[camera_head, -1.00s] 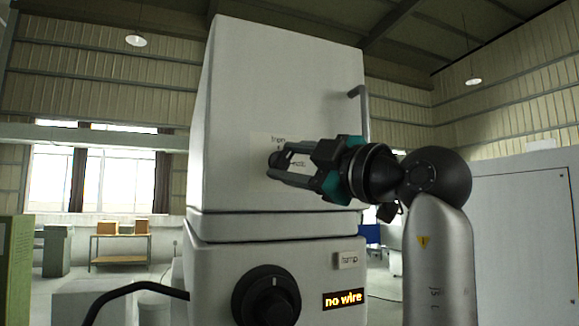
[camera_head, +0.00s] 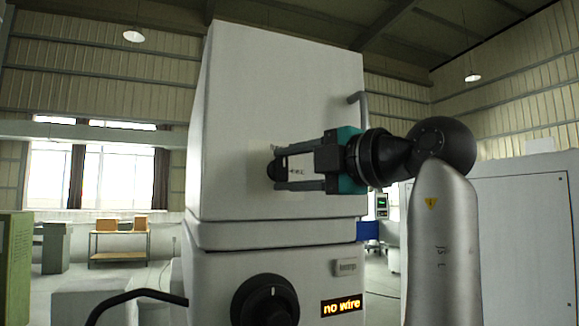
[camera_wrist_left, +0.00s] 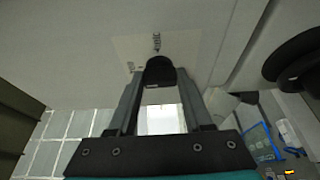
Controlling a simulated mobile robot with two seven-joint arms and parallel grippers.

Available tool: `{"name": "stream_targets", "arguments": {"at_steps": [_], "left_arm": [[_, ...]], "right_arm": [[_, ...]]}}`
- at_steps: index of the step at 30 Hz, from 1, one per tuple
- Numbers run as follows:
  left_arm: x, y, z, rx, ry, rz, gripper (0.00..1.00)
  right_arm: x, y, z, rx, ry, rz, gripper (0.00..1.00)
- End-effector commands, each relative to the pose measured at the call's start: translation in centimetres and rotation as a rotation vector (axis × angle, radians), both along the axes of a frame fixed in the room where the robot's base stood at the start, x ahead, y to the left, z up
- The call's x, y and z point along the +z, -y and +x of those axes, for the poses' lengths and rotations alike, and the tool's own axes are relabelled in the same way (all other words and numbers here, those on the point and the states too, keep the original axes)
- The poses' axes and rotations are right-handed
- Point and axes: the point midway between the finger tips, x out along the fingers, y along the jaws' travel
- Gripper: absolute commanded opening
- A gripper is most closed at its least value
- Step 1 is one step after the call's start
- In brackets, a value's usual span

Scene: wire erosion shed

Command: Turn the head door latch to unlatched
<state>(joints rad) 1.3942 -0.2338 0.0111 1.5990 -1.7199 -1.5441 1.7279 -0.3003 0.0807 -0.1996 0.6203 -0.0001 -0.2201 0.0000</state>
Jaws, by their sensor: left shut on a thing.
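The head door latch is a small dark knob (camera_head: 280,167) on the front of the white upper machine housing (camera_head: 280,90). My left gripper (camera_head: 277,169) reaches it from the right, its fingers nearly level. In the left wrist view the black latch (camera_wrist_left: 160,71) sits between the two fingertips (camera_wrist_left: 159,78), and the gripper is shut on it. A pale label plate (camera_wrist_left: 190,48) lies behind the latch; its print is too small to read. The fingers hide part of the latch and plate. My right gripper is not in view.
A grey bar handle (camera_head: 359,97) sticks out at the housing's right edge. Below are a large black dial (camera_head: 265,300), a small tag (camera_head: 346,268) and a lit "no wire" display (camera_head: 341,306). A black hose (camera_head: 135,296) curves at lower left. A white cabinet (camera_head: 520,240) stands at right.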

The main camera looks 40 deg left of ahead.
Motion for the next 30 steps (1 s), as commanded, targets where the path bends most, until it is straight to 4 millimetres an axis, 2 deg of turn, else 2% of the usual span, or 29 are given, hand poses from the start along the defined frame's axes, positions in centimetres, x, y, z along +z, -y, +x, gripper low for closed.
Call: {"name": "stream_targets", "arguments": {"at_steps": [11,12,20,30], "left_arm": [[0.05,0.00,-0.04,-0.001,0.012,-0.003,0.00],[0.05,0.00,-0.04,-0.001,0.012,-0.003,0.51],[0.02,0.00,-0.02,-0.001,0.009,-0.003,0.80],[-0.02,0.54,-0.02,-0.002,0.007,-0.003,0.80]], "right_arm": [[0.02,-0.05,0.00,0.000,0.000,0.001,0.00],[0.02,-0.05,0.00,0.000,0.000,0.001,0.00],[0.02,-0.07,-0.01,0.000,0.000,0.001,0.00],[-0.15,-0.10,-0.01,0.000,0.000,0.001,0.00]]}}
